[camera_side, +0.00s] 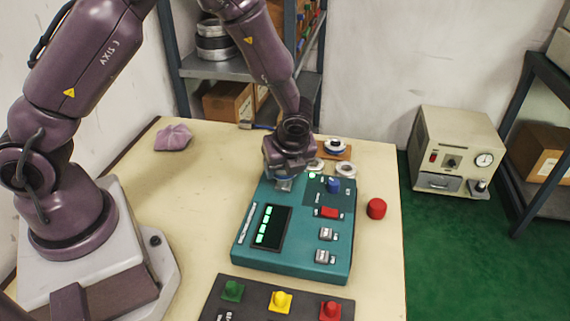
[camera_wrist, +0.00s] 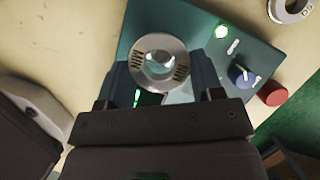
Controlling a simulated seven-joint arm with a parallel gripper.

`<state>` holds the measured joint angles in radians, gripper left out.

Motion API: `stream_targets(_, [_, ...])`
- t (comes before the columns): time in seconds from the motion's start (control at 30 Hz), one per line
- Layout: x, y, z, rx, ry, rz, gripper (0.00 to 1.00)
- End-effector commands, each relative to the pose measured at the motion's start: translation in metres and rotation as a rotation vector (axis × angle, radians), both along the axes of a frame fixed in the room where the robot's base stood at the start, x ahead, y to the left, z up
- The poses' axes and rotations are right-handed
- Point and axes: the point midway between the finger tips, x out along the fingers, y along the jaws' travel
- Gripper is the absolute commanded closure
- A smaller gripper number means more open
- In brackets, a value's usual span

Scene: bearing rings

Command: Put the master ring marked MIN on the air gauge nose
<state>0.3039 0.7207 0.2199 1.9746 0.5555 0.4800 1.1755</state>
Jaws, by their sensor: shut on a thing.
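My gripper (camera_wrist: 160,82) is shut on a metal ring (camera_wrist: 159,42) whose face reads MIN in the wrist view. The air gauge is a teal box (camera_side: 247,250) with a dark display of lit green bars. My gripper (camera_side: 284,181) is over its far left corner in the side view, where the ring is mostly hidden by the fingers. A shiny round metal part, apparently the nose (camera_wrist: 160,62), shows within the ring's hole. I cannot tell whether the ring is around it or just above it.
Another ring (camera_side: 346,170) lies beyond the box; it also shows in the wrist view (camera_wrist: 290,9). A blue knob (camera_side: 333,185) is on the box, and a red cylinder (camera_side: 376,209) stands right of it. A dark panel with coloured buttons (camera_side: 281,301) is in front. The table's left is mostly clear.

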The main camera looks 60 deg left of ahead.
Motion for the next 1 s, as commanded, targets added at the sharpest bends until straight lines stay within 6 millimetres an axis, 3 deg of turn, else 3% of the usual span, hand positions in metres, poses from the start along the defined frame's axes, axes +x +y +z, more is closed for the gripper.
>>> stream_targets(0.47, [0.0,-0.001,0.0,0.0,-0.001,0.0,0.71])
stream_targets(1.0, [0.0,0.0,-0.015,0.001,-0.001,-0.001,0.71])
